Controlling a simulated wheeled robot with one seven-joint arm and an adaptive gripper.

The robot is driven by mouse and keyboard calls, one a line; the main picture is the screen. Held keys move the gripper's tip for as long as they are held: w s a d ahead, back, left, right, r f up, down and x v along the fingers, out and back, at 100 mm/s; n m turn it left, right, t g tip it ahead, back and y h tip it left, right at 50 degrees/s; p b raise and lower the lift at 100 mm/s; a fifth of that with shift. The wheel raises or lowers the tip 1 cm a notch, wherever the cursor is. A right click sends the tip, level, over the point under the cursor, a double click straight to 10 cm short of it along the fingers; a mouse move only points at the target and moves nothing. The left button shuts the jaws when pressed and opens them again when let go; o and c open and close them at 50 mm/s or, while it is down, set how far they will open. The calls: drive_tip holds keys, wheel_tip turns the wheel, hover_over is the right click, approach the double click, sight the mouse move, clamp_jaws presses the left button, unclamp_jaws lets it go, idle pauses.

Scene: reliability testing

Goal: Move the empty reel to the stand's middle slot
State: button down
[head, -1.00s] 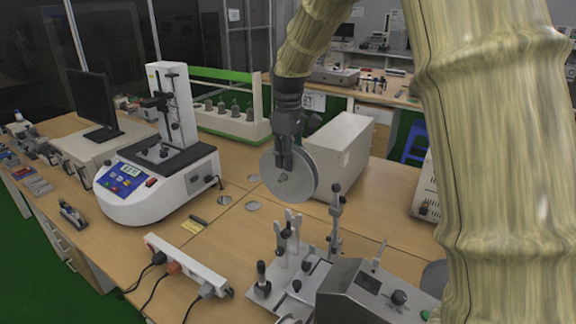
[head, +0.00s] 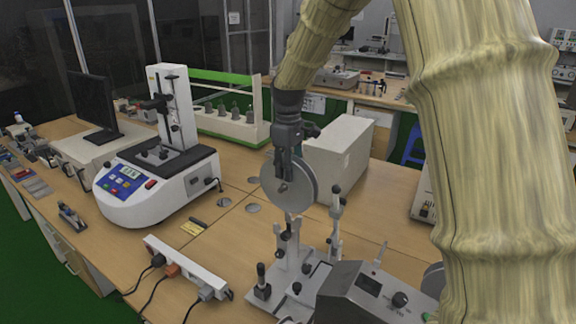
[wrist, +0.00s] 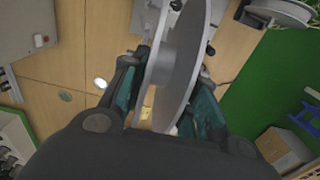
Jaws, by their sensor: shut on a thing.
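The empty reel is a grey disc-shaped spool (head: 273,182), held upright on edge in the head view. My gripper (head: 284,160) is shut on it from above. In the wrist view the reel (wrist: 190,60) sits between the two fingers of my gripper (wrist: 165,100). The stand (head: 287,262) is a metal plate with upright posts and black knobs, directly below the reel in the picture. I cannot tell whether reel and posts touch, and the middle slot is not clearly visible.
A grey control box (head: 362,290) adjoins the stand at the right. A power strip (head: 186,268) with cables lies to the left. A white tester (head: 160,185) stands further left, and a pale box (head: 340,150) is behind the reel.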

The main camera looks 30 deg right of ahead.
sight(288, 198)
drive_tip(key=shift+f+b, duration=1.05)
drive_tip(key=shift+f, duration=4.25)
